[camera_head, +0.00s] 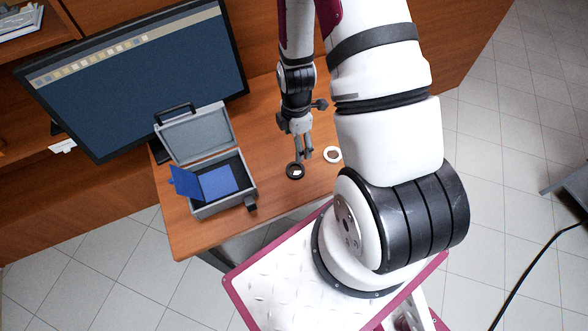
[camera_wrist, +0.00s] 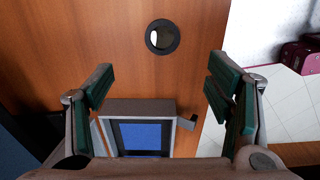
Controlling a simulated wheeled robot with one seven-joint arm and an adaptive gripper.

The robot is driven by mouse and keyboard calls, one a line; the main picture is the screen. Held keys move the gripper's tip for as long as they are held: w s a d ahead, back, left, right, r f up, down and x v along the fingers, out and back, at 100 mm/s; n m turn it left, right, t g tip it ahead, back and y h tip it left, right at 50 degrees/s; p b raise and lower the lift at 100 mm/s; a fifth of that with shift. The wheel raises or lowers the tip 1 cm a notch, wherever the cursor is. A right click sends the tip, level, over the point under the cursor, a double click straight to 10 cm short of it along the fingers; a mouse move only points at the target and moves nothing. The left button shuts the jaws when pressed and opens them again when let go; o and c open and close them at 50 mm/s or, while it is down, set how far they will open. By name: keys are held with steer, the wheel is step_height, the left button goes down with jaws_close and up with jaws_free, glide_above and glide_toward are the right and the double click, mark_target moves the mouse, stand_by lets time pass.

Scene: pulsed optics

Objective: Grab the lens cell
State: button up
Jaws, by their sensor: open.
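The lens cell appears to be a dark ring with a pale glassy centre (camera_head: 295,171), lying flat on the wooden table near its front. It also shows in the wrist view at the top middle (camera_wrist: 162,37), on bare wood. My gripper (camera_head: 304,153) points down over the table close to the dark ring in the head view. In the wrist view my gripper (camera_wrist: 160,92) has its green-padded fingers wide apart with nothing between them. The dark ring lies beyond the fingertips, apart from them.
A grey case (camera_head: 227,205) with raised lid and blue lining stands open on the table (camera_head: 180,225), left of the ring. A white ring (camera_head: 333,154) with a brownish centre lies right of my gripper. A large monitor (camera_head: 135,75) stands at the back left.

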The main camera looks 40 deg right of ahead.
glide_above(295, 169)
step_height(295, 169, down, 8)
steer(key=shift+w+d+f, duration=0.1)
steer(key=shift+d+f, duration=0.05)
steer(key=f, duration=0.2)
steer(key=f+p, duration=0.1)
steer(key=f, duration=0.1)
steer(key=shift+s, duration=0.25)
steer(key=shift+w+f, duration=0.1)
steer(key=shift+f, duration=0.55)
steer(key=shift+c, duration=0.6)
steer(key=c, duration=1.1)
